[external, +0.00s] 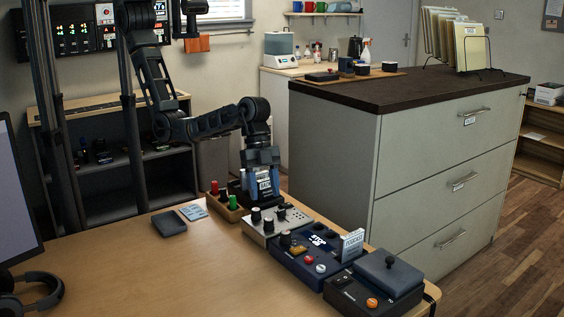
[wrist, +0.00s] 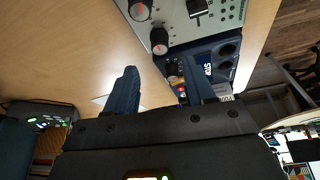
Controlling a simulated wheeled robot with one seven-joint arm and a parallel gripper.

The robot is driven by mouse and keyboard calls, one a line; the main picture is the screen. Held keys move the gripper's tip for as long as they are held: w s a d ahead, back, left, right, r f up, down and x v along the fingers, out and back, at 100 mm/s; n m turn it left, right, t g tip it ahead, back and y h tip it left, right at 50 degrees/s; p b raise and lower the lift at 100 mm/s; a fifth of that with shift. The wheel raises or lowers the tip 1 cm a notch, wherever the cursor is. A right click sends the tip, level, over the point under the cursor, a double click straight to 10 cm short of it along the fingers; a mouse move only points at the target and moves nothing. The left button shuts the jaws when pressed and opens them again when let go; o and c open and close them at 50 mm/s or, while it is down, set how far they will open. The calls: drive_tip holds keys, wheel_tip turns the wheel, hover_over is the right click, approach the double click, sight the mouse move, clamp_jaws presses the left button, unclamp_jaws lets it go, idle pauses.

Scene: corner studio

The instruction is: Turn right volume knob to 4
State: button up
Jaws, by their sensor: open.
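A light metal panel (external: 268,232) with several black knobs stands on the wooden desk. Two round knobs sit near its front edge in the external view, one at the left (external: 256,214) and one nearer the camera (external: 268,226). In the wrist view two black knobs with red marks show, one at the top edge (wrist: 140,9) and one lower (wrist: 159,39). Their scale numbers are too small to read. My gripper (wrist: 159,72) is open and empty, its fingers spread below the lower knob in that view. In the external view my gripper (external: 262,195) hangs just behind the panel, apart from the knobs.
A dark blue box (external: 290,262) with a knob and red button adjoins the panel. A wooden holder (external: 226,207) with red and green items stands left of my gripper. The desk (external: 170,270) is clear in front.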

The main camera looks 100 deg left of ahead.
sight(268, 219)
drive_tip(key=x, duration=0.7)
drive_tip(key=shift+f, duration=0.25)
drive_tip(key=shift+c, duration=0.3)
clamp_jaws()
